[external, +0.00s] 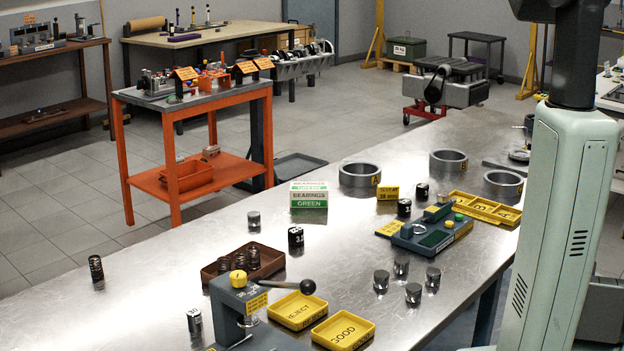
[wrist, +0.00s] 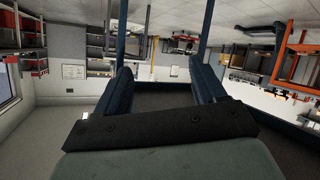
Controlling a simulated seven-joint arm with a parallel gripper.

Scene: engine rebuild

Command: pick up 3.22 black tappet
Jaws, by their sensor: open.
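Several small black tappets with white markings stand upright on the metal table in the external view. One black tappet (external: 295,238) stands near the middle, behind the brown tray; its marking looks like it starts with 3, but the full number is too small to read. Another black tappet (external: 404,208) and a third black tappet (external: 422,191) stand near the blue gauge device (external: 430,232). My gripper (wrist: 162,35) shows in the wrist view with its two fingers wide apart and nothing between them. It is out of frame in the external view; the wrist view shows no tappet.
A brown tray (external: 211,273) of springs, a lever press (external: 238,305), yellow REJECT (external: 297,309) and GOOD (external: 342,331) trays, and several grey cylinders (external: 381,280) occupy the front. A BEARINGS box (external: 309,196) and metal rings (external: 360,175) stand farther back. Bare table surrounds the middle tappet.

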